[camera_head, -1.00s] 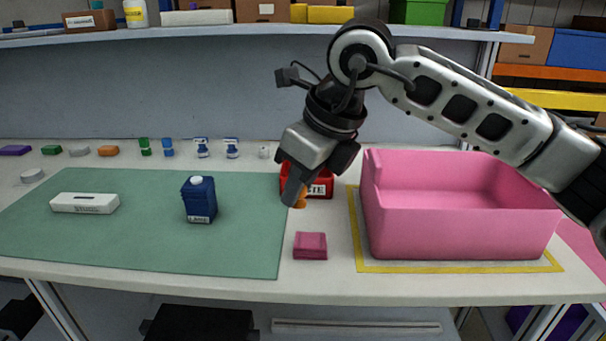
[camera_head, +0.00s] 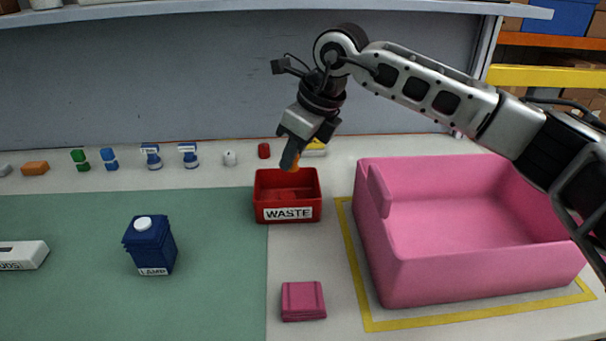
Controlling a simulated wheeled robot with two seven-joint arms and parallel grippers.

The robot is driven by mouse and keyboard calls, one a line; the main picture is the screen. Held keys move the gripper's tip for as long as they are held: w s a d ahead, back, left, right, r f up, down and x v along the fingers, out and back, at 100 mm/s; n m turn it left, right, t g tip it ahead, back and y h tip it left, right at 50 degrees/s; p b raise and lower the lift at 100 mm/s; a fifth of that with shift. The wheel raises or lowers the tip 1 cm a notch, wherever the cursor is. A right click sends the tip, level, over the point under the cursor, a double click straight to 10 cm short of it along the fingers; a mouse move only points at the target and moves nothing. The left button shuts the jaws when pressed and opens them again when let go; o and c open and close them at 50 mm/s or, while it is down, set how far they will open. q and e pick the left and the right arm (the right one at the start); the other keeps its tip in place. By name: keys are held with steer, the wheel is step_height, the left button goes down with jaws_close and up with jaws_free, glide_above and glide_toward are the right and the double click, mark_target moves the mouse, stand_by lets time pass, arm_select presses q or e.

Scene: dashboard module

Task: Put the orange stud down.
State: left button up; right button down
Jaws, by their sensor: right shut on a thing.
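My right gripper (camera_head: 291,163) is shut on the orange stud (camera_head: 295,162). Only a small part of the stud shows beside the fingers. The gripper points down over the back of the red bin marked WASTE (camera_head: 288,213); how high above its rim is hard to tell. Something red lies inside the bin, partly hidden. My left gripper is not in view.
A pink bin (camera_head: 470,270) stands inside a yellow outline at right. A pink block (camera_head: 303,301) lies in front of the red bin. A blue container (camera_head: 150,245) and a white box (camera_head: 22,255) stand on the green mat (camera_head: 215,290). Several small parts line the back.

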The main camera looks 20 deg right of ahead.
steer(key=w+d+f, duration=0.1)
steer(key=f, duration=0.1)
steer(key=w+d+f, duration=0.1)
steer(key=f, duration=0.2)
steer(key=w+d+f, duration=0.1)
steer(key=f, duration=0.2)
steer(key=shift+w+f+p, duration=0.1)
steer(key=shift+f+p, duration=0.15)
steer(key=shift+p, duration=0.05)
steer(key=shift+a+f+b, duration=0.1)
steer(key=shift+f+b, duration=0.45)
steer(key=shift+f, duration=0.05)
steer(key=c, duration=1.3)
jaws_free()
steer(key=shift+r, duration=0.15)
steer(key=v, duration=1.3)
steer(key=shift+w+a+r+p, duration=0.1)
steer(key=shift+w+a+p, duration=0.05)
steer(key=shift+p, duration=0.15)
